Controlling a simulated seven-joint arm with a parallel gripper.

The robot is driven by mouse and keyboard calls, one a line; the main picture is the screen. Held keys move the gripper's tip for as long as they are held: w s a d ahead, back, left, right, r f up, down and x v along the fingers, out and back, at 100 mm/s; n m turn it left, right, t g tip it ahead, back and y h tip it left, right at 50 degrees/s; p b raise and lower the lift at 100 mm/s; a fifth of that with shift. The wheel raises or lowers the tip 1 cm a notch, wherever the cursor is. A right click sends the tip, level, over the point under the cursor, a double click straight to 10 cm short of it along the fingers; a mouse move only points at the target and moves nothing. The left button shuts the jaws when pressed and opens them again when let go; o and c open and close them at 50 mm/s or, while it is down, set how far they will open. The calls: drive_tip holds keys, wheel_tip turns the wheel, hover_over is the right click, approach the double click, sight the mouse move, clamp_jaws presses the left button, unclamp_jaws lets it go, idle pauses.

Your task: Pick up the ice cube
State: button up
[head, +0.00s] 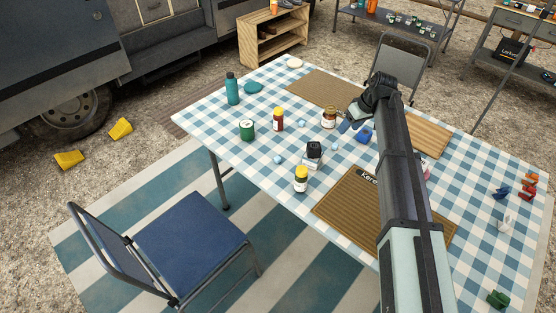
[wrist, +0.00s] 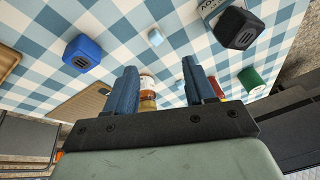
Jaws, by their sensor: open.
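Several small pale blue ice cubes lie on the checked tablecloth in the head view: one ice cube (head: 334,146) right of the black cube, a second (head: 301,124) near the amber jar, and a third (head: 278,160) toward the near edge. In the wrist view one ice cube (wrist: 155,37) lies beyond my fingertips, roughly in line with the gap between them. My gripper (wrist: 158,74) is open, with nothing held between its blue fingers. In the head view my gripper (head: 345,126) is above the table near the blue cube-shaped object, partly hidden by my wrist.
A black cube (wrist: 237,27) and a blue cube-shaped object (wrist: 82,52) flank the ice cube, apart from it. An amber jar (head: 329,118), red bottle (head: 278,120), green can (head: 247,131) and yellow-capped jar (head: 301,179) stand nearby. A ribbed brown mat (head: 340,203) lies toward the front.

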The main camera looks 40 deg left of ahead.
drive_tip(key=s+a+r+n+h, duration=0.2)
drive_tip(key=s+a+n+h, duration=0.15)
drive_tip(key=s+a, duration=1.35)
hover_over(279, 159)
drive_tip(key=shift+m, duration=0.25)
drive_tip(key=f, duration=0.8)
drive_tip(key=shift+w+d, duration=0.15)
drive_tip(key=shift+w, duration=0.05)
drive_tip(key=shift+s+f, duration=0.15)
drive_tip(key=shift+f, duration=2.55)
clamp_jaws()
